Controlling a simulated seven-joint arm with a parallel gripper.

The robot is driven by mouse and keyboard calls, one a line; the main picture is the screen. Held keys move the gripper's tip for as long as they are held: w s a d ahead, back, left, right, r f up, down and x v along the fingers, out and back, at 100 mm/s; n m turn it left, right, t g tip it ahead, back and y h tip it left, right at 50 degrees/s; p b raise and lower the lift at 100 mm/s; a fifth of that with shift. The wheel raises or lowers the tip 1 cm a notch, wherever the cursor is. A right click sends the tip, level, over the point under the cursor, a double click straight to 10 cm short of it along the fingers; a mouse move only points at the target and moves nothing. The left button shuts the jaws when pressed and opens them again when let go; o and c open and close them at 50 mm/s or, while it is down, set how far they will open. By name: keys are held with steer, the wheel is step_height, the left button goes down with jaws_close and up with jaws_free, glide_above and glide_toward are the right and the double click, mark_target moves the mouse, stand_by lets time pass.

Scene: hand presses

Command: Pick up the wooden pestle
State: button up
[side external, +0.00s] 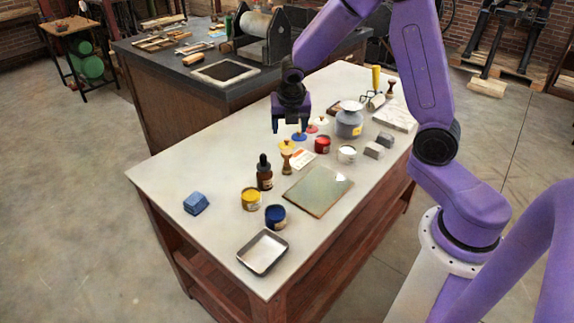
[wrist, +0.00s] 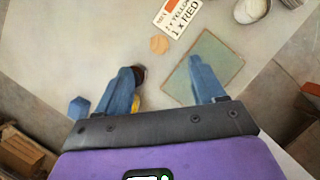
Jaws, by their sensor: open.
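The wooden pestle (side external: 286,166) appears to stand upright on the white tabletop, beside the printed card and behind the glass plate in the side view. In the wrist view I take the round tan top (wrist: 159,44) next to the card to be the pestle seen from above. My gripper (side external: 291,129) is open and empty, pointing down above the table. In the wrist view the pestle top lies just beyond the gap between my gripper's fingertips (wrist: 162,70), apart from both.
A dropper bottle (side external: 264,174), a yellow jar (side external: 251,200) and a blue jar (side external: 276,217) stand near the pestle. The glass plate (side external: 318,190) lies to its right. A blue block (side external: 196,203) and metal tray (side external: 262,252) sit farther off. The table's left end is mostly clear.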

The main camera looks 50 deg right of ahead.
mark_target(287, 151)
steer(key=x, duration=0.9)
steer(key=shift+f, duration=0.15)
steer(key=shift+a+x, duration=0.2)
steer(key=shift+x, duration=1.2)
steer(key=shift+a+x, duration=0.2)
steer(key=shift+x, duration=1.2)
steer(key=shift+s+f, duration=0.15)
steer(key=c, duration=1.1)
